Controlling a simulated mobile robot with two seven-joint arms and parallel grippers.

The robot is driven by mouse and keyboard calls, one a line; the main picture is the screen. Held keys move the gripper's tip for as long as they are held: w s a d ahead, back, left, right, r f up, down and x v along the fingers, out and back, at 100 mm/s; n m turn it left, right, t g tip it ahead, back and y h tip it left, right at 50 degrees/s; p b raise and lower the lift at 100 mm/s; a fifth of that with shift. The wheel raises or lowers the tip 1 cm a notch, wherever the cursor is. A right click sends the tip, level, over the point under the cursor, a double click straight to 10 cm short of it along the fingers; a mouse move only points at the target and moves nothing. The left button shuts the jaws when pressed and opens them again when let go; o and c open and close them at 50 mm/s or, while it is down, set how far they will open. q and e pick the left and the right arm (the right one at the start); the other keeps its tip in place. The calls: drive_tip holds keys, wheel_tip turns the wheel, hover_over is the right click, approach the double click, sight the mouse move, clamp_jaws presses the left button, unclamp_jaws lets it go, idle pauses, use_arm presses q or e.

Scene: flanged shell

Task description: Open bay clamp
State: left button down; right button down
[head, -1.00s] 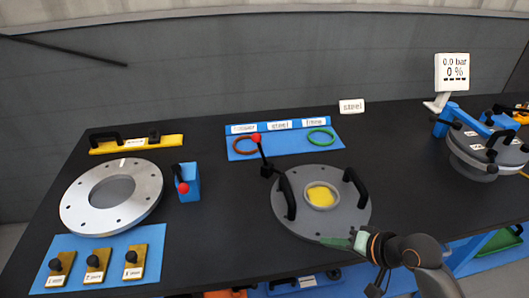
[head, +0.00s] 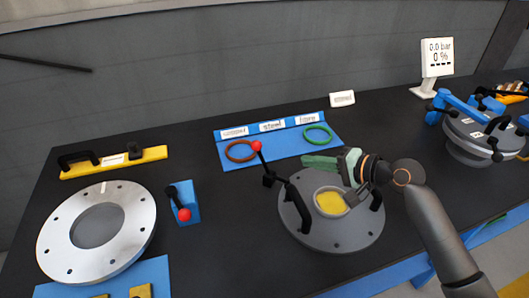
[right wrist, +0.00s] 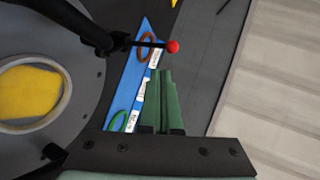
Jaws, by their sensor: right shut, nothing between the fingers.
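The clamp is a black lever with a red ball (head: 257,146) beside the left-rear edge of the grey flanged disc (head: 310,235). Its ball end points up and away from the disc. In the right wrist view the red ball (right wrist: 173,46) is on a dark rod, just above the fingertips. My right gripper (head: 308,162) has green fingers, shut and empty. It is above the rear side of the disc, to the right of the lever and apart from it. The fingers also show in the right wrist view (right wrist: 164,78). My left gripper is not in view.
The disc has black handles and a yellow centre (head: 331,203). Behind it is a blue mat (head: 283,148) with a brown-red ring and a green ring. A second red-ball lever (head: 183,213) stands on a blue block at left, beside a pale ring flange (head: 128,238). A blue-clamped vessel (head: 470,142) is at right.

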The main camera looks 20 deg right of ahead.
drive_tip(key=shift+d, duration=0.1)
drive_tip(key=x, duration=1.4)
drive_tip(key=shift+w, duration=0.1)
